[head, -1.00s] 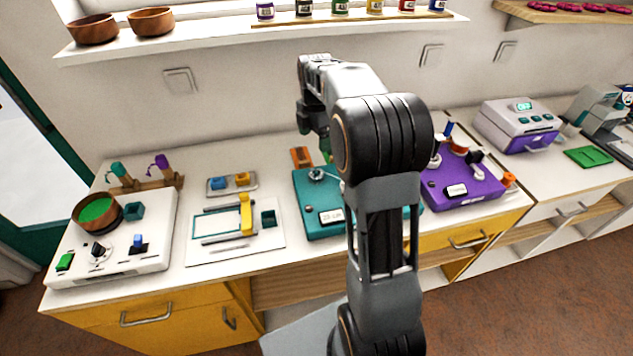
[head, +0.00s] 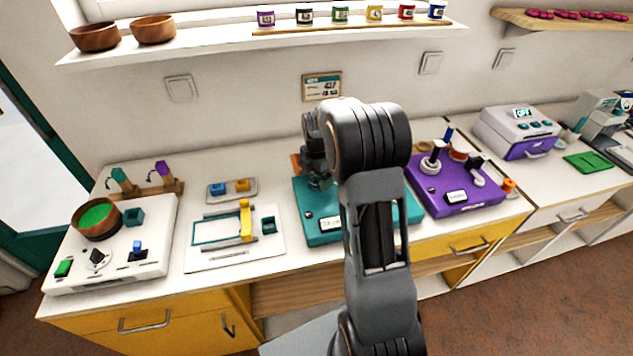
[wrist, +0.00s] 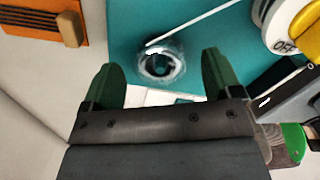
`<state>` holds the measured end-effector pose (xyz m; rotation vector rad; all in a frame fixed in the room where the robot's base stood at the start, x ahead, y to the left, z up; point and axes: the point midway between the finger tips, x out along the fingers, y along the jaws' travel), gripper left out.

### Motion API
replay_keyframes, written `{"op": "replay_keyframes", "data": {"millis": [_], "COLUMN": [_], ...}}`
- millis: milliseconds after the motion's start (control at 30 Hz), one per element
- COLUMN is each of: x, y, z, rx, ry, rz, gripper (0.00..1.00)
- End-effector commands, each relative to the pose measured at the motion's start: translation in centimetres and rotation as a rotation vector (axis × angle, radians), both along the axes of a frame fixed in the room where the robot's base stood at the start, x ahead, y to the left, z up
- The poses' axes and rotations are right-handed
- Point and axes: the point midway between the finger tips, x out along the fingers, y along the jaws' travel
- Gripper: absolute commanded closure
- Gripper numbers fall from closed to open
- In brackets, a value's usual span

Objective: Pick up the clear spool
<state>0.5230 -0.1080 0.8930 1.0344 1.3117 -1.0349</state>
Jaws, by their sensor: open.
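The clear spool (wrist: 161,68) is a shiny, see-through ring with a dark centre, on the teal board (wrist: 120,48) in the wrist view. A thin white line runs from beside it toward the upper right. My gripper (wrist: 159,78) is open, with its two green fingers on either side of the spool in the picture. I cannot tell how far above it the fingertips are. In the head view, my gripper (head: 318,172) is low over the back left of the teal board (head: 318,232) and hides the spool.
An orange block with a wooden knob (wrist: 70,28) lies left of the spool. A white and yellow OFF dial (wrist: 290,30) and a dark block stand to its right. The purple board (head: 470,200) is at the right, a white slide board (head: 205,262) at the left.

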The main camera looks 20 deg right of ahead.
Motion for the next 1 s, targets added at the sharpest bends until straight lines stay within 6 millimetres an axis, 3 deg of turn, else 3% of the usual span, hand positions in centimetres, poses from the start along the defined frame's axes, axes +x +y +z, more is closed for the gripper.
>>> {"op": "replay_keyframes", "data": {"millis": [133,433,1000], "x": [0.00,0.01,0.01], "y": [0.01,0.01,0.02], "z": [-1.22,-1.45,-1.42], "rx": [0.000,0.000,0.000], "ry": [0.001,-0.001,-0.001], "rz": [0.000,0.000,0.000], "gripper": [0.16,0.17,0.71]}}
